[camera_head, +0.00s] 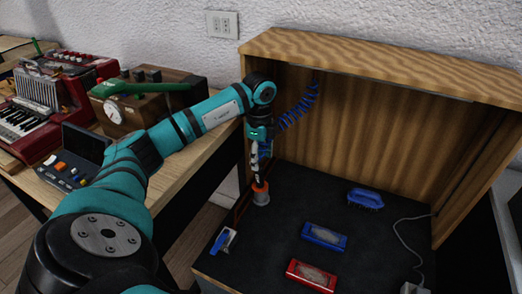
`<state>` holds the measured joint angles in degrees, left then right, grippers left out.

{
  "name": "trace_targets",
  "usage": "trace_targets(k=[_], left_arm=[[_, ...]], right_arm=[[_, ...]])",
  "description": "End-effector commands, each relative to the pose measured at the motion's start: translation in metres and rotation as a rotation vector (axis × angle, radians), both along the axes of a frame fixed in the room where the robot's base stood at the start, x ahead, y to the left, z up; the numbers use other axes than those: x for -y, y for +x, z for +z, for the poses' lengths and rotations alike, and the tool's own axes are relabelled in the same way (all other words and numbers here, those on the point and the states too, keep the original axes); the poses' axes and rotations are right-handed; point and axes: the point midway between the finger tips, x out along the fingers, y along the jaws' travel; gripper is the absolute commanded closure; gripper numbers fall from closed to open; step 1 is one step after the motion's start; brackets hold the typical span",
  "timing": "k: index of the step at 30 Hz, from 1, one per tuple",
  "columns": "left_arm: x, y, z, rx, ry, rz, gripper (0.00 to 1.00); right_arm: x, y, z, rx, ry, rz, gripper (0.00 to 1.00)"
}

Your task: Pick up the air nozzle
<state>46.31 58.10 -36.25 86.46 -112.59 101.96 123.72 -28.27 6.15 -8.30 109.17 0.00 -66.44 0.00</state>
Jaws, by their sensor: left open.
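A blue coiled hose (298,108) hangs from the upper back of the wooden box and runs down left to my left gripper. A small blue part, apparently the air nozzle (267,149), shows at the hose's lower end, mostly hidden by the gripper. My left gripper (259,176) points down beside it, its jaws open. Contact between the jaws and the nozzle cannot be made out. The fingertips are just above an orange-topped grey cylinder (261,197) on the dark work surface. My right gripper is not in view.
The wooden box (380,150) walls the back and right. A table with an accordion (45,100) stands left.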

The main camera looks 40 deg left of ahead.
Motion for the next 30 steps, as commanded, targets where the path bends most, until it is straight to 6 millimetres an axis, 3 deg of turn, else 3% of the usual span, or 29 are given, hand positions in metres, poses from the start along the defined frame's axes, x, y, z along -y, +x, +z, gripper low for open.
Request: trace_targets(k=[5, 19, 28, 30], left_arm=[[-0.002, -0.002, -0.01, -0.008, 0.008, 0.008, 0.47], [0.003, -0.004, -0.07, -0.007, 0.006, 0.008, 0.47], [0.003, -0.003, -0.075, -0.004, 0.006, 0.007, 0.47], [0.003, -0.003, -0.075, -0.004, 0.006, 0.007, 0.54]], right_arm=[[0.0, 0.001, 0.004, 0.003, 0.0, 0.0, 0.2], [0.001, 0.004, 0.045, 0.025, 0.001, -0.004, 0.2], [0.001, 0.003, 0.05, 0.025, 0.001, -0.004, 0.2], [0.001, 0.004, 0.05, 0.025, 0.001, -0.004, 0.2]])
